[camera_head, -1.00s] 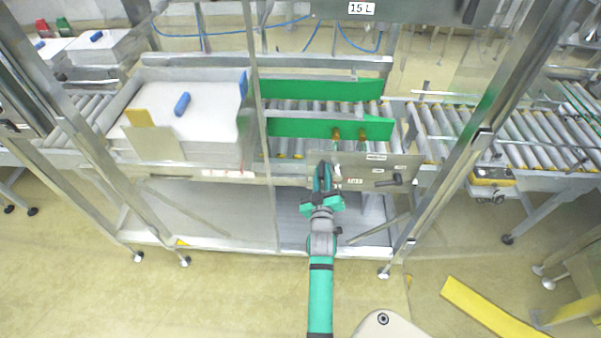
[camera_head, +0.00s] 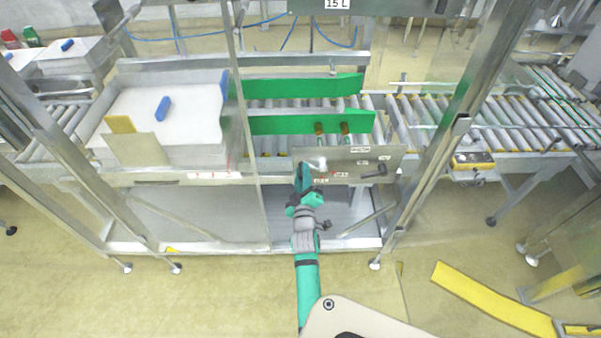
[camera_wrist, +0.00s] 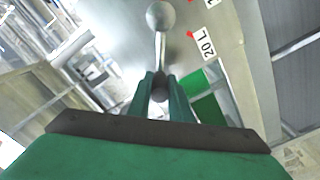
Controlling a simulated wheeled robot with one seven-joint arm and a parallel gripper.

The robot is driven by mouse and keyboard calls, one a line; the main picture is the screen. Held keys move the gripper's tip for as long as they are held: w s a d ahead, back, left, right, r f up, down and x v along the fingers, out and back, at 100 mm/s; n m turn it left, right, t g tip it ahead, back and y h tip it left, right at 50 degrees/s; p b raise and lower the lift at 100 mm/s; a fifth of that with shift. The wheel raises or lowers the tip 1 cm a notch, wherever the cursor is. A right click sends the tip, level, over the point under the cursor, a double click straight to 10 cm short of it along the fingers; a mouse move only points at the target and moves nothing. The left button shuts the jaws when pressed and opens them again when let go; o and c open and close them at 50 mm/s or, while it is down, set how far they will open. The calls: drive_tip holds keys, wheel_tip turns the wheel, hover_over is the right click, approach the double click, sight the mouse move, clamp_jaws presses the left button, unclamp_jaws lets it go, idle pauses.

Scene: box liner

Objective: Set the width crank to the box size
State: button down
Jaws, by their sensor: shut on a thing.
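A grey panel (camera_head: 338,161) with small white labels is fixed in front of the green guide walls. A crank with a pale ball knob (camera_head: 322,162) shows at the panel's left part. In the wrist view its ball (camera_wrist: 160,15) and metal rod rise from between my fingers, beside a "20 L" label (camera_wrist: 207,47) with a red dot. My gripper (camera_head: 303,172) is at the panel's left end. In the wrist view my gripper (camera_wrist: 161,88) is shut on a dark part of the crank. A sign (camera_head: 337,4) above reads "15 L".
A black-handled crank (camera_head: 373,171) sits at the panel's right. Two green guide walls (camera_head: 300,124) stand over the rollers behind. A stack of pale sheets (camera_head: 160,125) is at left. A steel frame post (camera_head: 440,150) stands right of my arm. A yellow strip (camera_head: 490,303) lies on the floor.

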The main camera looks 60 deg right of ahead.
drive_tip(key=shift+r, duration=0.15)
drive_tip(key=c, duration=1.6)
unclamp_jaws()
drive_tip(key=shift+s+a, duration=0.25)
drive_tip(key=shift+a, duration=0.35)
drive_tip(key=v, duration=0.9)
drive_tip(key=shift+s+a, duration=0.15)
